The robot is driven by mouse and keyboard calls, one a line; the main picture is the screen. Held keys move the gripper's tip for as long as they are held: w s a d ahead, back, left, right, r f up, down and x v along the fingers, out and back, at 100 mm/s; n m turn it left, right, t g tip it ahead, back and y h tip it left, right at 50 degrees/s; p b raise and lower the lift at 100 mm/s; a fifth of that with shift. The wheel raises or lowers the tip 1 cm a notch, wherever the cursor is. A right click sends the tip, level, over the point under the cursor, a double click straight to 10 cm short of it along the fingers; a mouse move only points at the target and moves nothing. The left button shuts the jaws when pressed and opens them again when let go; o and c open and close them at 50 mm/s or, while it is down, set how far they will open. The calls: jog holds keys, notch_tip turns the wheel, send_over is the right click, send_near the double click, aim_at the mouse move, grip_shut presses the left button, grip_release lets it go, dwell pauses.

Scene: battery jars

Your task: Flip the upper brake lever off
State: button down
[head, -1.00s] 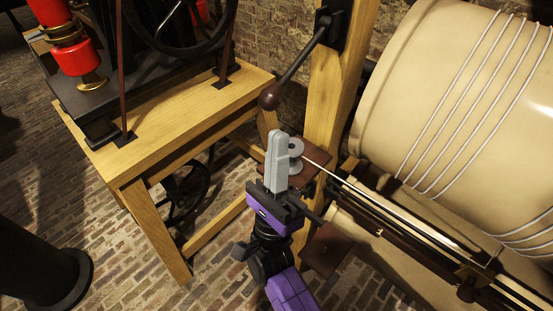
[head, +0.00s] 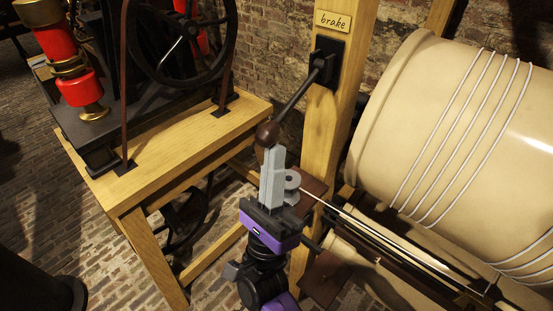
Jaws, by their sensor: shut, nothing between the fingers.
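The brake lever (head: 294,101) is a dark rod on a black plate (head: 325,63) fixed to a wooden post. It slants down to the left and ends in a round brown knob (head: 267,133). A sign reading "brake" (head: 332,21) sits on the post above the plate. My gripper (head: 274,152) has grey fingers, shut and empty, pointing up. Its fingertips are just below the knob in the picture; I cannot tell whether they touch it. No second lever shows.
A large cream drum (head: 450,130) wound with white cord stands at the right. A wooden table (head: 190,140) with a black flywheel and red cylinders is at the left. A grey pulley (head: 290,182) with a taut cord lies just right of my fingers. The floor is brick.

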notch_tip(320, 180, up, 15)
jog(key=s+a+m+g+h+p, duration=0.2)
jog(key=m+g+h+p, duration=0.3)
jog(key=g+p, duration=0.3)
jog(key=shift+s+m, duration=0.3)
jog(key=shift+m, duration=0.6)
